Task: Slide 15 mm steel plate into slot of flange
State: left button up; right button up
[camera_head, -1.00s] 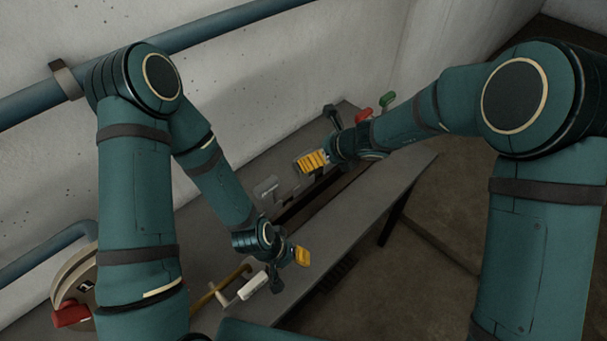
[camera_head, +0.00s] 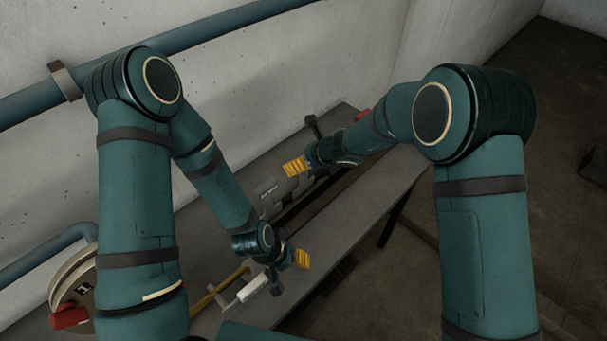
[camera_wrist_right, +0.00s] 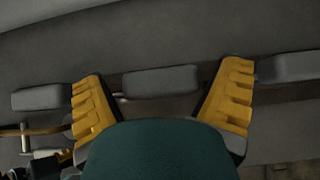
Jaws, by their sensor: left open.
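Three similar grey plate-like pieces lie in a row on the bench in the right wrist view: one at the left (camera_wrist_right: 40,98), one in the middle (camera_wrist_right: 160,82), one at the right (camera_wrist_right: 290,66). I cannot tell which is the 15 mm one, and no flange slot is clear. Small grey pieces also show in the head view (camera_head: 268,190). My right gripper (camera_wrist_right: 163,100) is open and empty, with the middle piece seen between its yellow fingers; in the head view it is over the bench (camera_head: 296,166). My left gripper (camera_head: 288,270) is open above the bench's near part.
A white block (camera_head: 252,288) and a wooden handle (camera_head: 214,292) lie left of my left gripper. A dark upright tool (camera_head: 313,126) stands behind my right gripper. A long dark channel runs along the bench (camera_head: 352,212); the wall closes the back.

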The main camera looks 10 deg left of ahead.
jog(key=c, duration=0.9)
